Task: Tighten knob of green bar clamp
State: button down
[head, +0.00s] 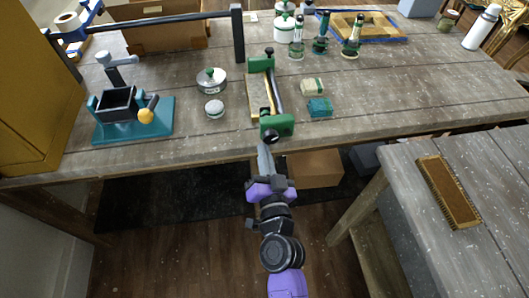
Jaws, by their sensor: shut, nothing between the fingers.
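The green bar clamp (277,126) lies on the grey wooden workbench, pointing away from me, with a green jaw at its near end and another at its far end. A dark bar joins the two jaws, beside a light wooden piece. Its black round knob (271,137) is at the near end, by the bench's front edge. My gripper (264,146) is shut and empty, its tips close to the knob. I cannot tell whether they touch it.
A teal-based vise (133,118) stands at the left, with round tins (211,80) between it and the clamp. A teal block (320,107) lies right of the clamp. Bottles (297,42) stand behind. A lower table with a brush (448,190) is at right.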

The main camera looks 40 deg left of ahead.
jog(key=v, duration=0.6)
jog(key=shift+s+f, duration=0.1)
jog(key=shift+f, duration=0.1)
jog(key=w+d+r+n+b, duration=0.1)
jog(key=w+d+n+b, duration=0.1)
jog(key=n, duration=0.7)
jog(key=w+d+r+n+b, duration=0.1)
jog(key=w+d+n+b, duration=0.15)
jog(key=n, duration=0.65)
jog(key=shift+s+p+x, duration=0.2)
jog(key=shift+p+x, duration=0.25)
jog(key=shift+x, duration=2.9)
